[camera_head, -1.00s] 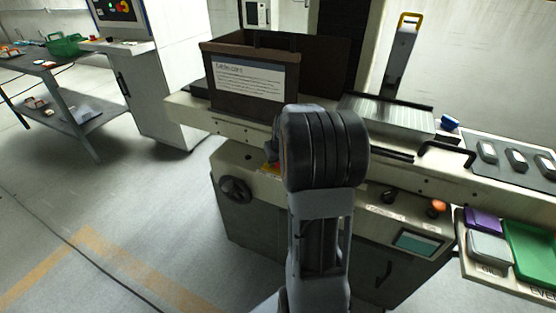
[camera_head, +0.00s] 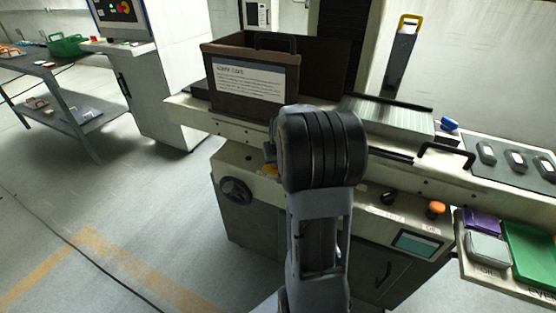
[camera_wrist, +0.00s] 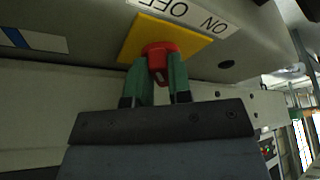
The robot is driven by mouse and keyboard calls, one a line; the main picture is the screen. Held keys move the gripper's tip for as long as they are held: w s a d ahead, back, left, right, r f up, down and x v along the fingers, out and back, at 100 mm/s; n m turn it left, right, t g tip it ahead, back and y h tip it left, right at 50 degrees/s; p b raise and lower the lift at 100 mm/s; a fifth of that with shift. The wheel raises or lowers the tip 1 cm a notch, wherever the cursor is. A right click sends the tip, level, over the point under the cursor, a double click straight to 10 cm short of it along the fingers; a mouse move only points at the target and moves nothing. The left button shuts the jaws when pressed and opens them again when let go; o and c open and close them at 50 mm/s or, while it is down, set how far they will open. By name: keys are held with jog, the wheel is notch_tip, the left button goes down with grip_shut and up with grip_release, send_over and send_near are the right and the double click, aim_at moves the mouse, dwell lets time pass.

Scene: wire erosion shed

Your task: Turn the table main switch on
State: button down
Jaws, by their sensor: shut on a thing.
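The table main switch is a red rotary knob (camera_wrist: 160,50) on a yellow plate (camera_wrist: 190,37), on the machine's front panel. OFF and ON labels sit along the plate's edge and read upside down in the wrist view. My gripper (camera_wrist: 158,82) has its two green fingers on either side of the red knob, shut on it. The knob's pointer direction is not clear, as the fingers hide part of it. In the head view my arm hides most of the switch, and only a bit of yellow plate (camera_head: 269,169) shows at its left.
A black handwheel (camera_head: 235,190) is left of the switch on the machine front. An orange knob (camera_head: 436,208) and a small screen (camera_head: 415,243) are to the right. A brown box (camera_head: 250,84) stands on the machine top.

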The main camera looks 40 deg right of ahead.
jog(key=m, duration=0.2)
jog(key=m+h, duration=0.1)
jog(key=shift+w+a+f+m+g+b, duration=0.15)
jog(key=shift+w+a+m+g+b, duration=0.05)
jog(key=shift+a+m+g+b, duration=0.1)
jog(key=m+b, duration=0.1)
jog(key=m+g+h+b, duration=0.1)
jog(key=m, duration=0.1)
jog(key=m+b, duration=0.2)
jog(key=shift+w+a+g, duration=0.2)
jog(key=shift+w+g, duration=0.15)
jog(key=shift+g, duration=0.05)
jog(key=m, duration=0.2)
jog(key=m+g+b, duration=0.1)
jog(key=m, duration=0.1)
jog(key=shift+w+h, duration=0.25)
jog(key=shift+h, duration=0.15)
jog(key=shift+w+m+g, duration=0.15)
jog(key=shift+m+g, duration=0.3)
jog(key=shift+m, duration=0.5)
jog(key=shift+w+m+g, duration=0.1)
jog(key=shift+m+g, duration=0.35)
jog(key=shift+m, duration=0.8)
jog(key=c, duration=1)
grip_release()
jog(key=shift+c, duration=0.2)
